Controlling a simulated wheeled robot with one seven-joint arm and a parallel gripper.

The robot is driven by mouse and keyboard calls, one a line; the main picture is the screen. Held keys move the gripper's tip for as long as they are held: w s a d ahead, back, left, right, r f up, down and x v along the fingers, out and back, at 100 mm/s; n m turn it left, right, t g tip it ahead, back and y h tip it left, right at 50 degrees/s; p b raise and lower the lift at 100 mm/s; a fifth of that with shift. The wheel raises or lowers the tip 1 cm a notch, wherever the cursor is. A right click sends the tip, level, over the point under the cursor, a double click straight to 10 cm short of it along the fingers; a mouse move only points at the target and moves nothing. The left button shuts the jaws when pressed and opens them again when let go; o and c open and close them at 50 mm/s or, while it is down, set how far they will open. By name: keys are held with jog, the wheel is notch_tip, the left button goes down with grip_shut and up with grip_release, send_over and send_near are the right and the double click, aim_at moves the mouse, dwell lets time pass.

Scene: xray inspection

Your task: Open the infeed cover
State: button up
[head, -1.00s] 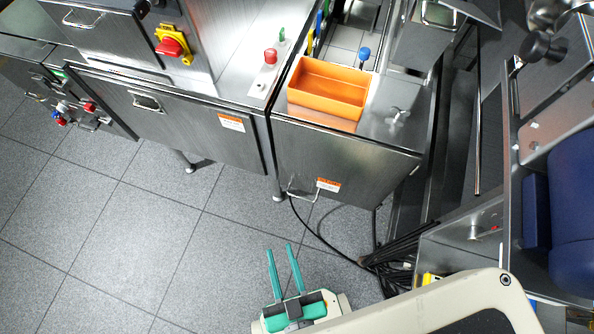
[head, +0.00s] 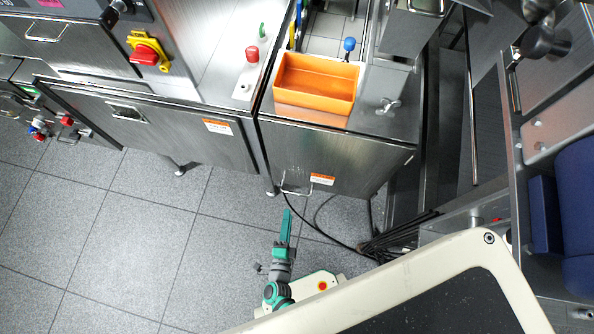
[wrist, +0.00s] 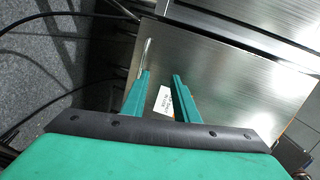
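The likely infeed cover is a brushed steel panel (head: 330,160) below the orange bin. It appears closed and carries a white and orange label (head: 322,179). A thin wire handle (head: 296,184) is on its lower left edge. In the wrist view the panel (wrist: 235,75) fills the upper right and its handle (wrist: 146,55) shows just beyond the left fingertip. My gripper (head: 287,213) is just below the handle in the head view, fingers seen edge-on. In the wrist view my gripper (wrist: 162,75) has its green fingers apart with nothing held; contact with the handle cannot be told.
An orange bin (head: 316,87) sits on the machine top, near a blue knob (head: 349,45) and a red button (head: 252,55). Another steel panel with a handle (head: 127,112) is at left. Black cables (head: 385,243) lie on the floor at right. Floor at left is clear.

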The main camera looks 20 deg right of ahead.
aim_at(297, 194)
jog(key=w+d+f+m, duration=0.1)
jog(key=w+d+f, duration=0.1)
jog(key=w, duration=0.1)
jog(key=w+d+f+m, duration=0.1)
jog(key=w+d+f, duration=0.1)
jog(key=w+d, duration=0.1)
jog(key=w+d+f+g+h, duration=0.1)
jog(key=w+d+f, duration=0.1)
jog(key=w, duration=0.2)
jog(key=shift+d+f+m, duration=0.1)
jog(key=shift+d+m, duration=0.15)
jog(key=shift+m, duration=0.15)
jog(key=shift+s, duration=0.1)
grip_shut()
